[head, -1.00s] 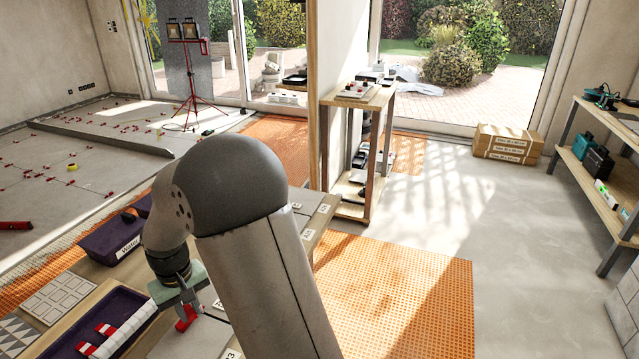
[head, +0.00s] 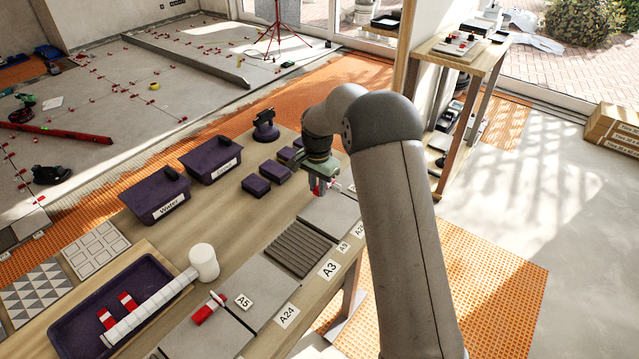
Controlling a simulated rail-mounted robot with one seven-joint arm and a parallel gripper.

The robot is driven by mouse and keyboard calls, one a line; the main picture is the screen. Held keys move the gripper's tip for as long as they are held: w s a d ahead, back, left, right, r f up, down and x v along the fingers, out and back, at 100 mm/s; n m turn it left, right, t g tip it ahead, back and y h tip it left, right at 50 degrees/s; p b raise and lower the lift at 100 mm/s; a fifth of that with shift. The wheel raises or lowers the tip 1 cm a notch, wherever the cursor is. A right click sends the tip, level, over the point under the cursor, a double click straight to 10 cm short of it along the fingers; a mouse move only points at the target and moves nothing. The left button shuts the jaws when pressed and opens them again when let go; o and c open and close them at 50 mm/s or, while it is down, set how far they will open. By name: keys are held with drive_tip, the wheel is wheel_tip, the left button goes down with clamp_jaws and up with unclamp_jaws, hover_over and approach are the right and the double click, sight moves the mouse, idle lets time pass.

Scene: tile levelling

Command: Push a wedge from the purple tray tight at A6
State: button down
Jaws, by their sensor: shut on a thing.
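The purple tray (head: 65,325) is at the lower left, with two red wedges (head: 126,301) in it. My gripper (head: 318,190) is at the far end of the worktable, low over the far edge of a grey tile (head: 328,217). It is shut on a red wedge (head: 313,184), mostly hidden by the jaws. A small white and red piece (head: 336,187) shows just right of the jaws; I cannot tell whether the wedge touches it. I cannot read an A6 label; my arm hides part of that side.
A white mallet (head: 203,262) lies with its handle across the tray. A ribbed dark tile (head: 298,248), purple tubs (head: 212,158) and small purple blocks (head: 256,186) are near my gripper.

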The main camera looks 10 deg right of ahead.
sight(328, 197)
drive_tip(key=shift+d+f+b, duration=0.1)
drive_tip(key=shift+f+b, duration=1.2)
drive_tip(key=shift+f, duration=1.25)
drive_tip(key=shift+f, duration=0.1)
drive_tip(key=shift+w+d, duration=0.1)
drive_tip(key=shift+w, duration=0.1)
drive_tip(key=shift+w+d, duration=0.65)
drive_tip(key=shift+w+d+p, duration=0.3)
drive_tip(key=shift+w+d, duration=0.75)
idle(0.5)
drive_tip(key=c, duration=1.2)
unclamp_jaws()
drive_tip(key=shift+c, duration=0.2)
